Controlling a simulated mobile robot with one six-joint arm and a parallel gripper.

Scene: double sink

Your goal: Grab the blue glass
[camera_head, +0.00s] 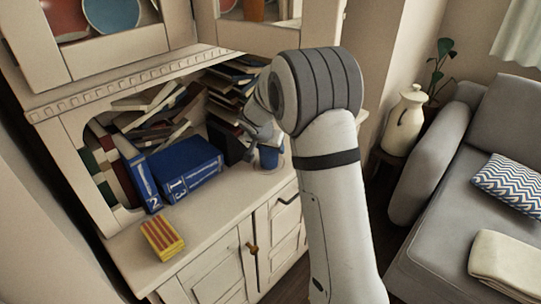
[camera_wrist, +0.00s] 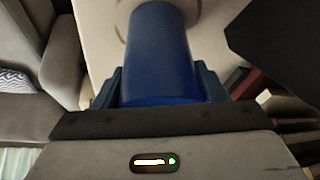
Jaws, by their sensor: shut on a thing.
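The blue glass (camera_wrist: 158,50) fills the middle of the wrist view, between the two fingers of my gripper (camera_wrist: 160,88). The fingers are shut on its sides. In the head view the blue glass (camera_head: 268,157) shows small at the right end of the cabinet's counter. My gripper (camera_head: 262,140) is at it there, partly hidden by my own arm. I cannot tell whether the glass touches the counter.
Blue binders (camera_head: 187,168) and heaped books (camera_head: 150,112) fill the shelf left of the glass. A red and yellow striped box (camera_head: 162,238) lies on the counter (camera_head: 215,205). A cream jug (camera_head: 404,122) and a grey sofa (camera_head: 450,190) stand right.

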